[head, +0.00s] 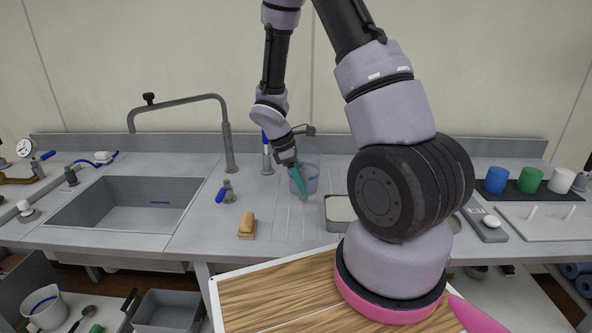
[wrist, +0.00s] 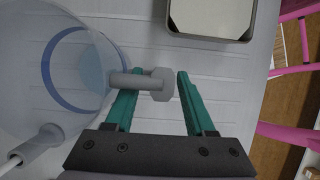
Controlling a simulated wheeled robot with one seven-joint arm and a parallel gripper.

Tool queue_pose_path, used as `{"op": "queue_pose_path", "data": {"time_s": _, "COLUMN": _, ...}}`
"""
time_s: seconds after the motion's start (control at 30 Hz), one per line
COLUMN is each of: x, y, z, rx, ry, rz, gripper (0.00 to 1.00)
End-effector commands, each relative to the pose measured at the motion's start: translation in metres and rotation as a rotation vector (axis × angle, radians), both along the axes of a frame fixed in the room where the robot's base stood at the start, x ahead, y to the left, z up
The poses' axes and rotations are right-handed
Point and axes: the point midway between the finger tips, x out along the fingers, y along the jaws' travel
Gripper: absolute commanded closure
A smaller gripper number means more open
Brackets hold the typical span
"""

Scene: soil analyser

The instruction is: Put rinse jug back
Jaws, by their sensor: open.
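The rinse jug (head: 311,160) is a clear, bluish vessel with a blue band, standing upright on the ribbed draining board behind my gripper. In the wrist view the jug (wrist: 85,60) fills the left side, seen from above. A grey stub with a wide knob (wrist: 161,84) reaches from its wall into the space between my fingers. My gripper (head: 300,182) has teal fingers pointing down beside the jug. In the wrist view my gripper (wrist: 158,90) is open, with one finger on each side of the knob. The left finger overlaps the jug's edge; contact is unclear.
A grey tray (head: 340,208) stands right of the jug, and a wooden brush (head: 247,226) lies left in front. The sink (head: 125,205) with its tall tap (head: 228,145) is farther left. Blue, green and white cups (head: 530,180) stand far right. A blue-handled valve (head: 227,191) is near.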

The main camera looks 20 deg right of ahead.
Motion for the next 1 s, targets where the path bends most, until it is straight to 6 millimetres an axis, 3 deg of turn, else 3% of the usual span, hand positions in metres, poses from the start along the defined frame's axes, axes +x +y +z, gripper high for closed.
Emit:
{"op": "queue_pose_path", "data": {"time_s": 0.4, "x": 0.013, "y": 0.03, "z": 0.079, "rx": 0.001, "ry": -0.005, "rz": 0.001, "gripper": 0.45}}
{"op": "queue_pose_path", "data": {"time_s": 0.73, "x": 0.016, "y": 0.04, "z": 0.114, "rx": 0.008, "ry": -0.018, "rz": -0.02, "gripper": 0.45}}
{"op": "queue_pose_path", "data": {"time_s": 0.87, "x": 0.009, "y": 0.038, "z": 0.141, "rx": 0.038, "ry": -0.092, "rz": -0.125, "gripper": 0.45}}
{"op": "queue_pose_path", "data": {"time_s": 1.0, "x": -0.007, "y": 0.035, "z": 0.184, "rx": 0.104, "ry": -0.22, "rz": -0.321, "gripper": 0.45}}
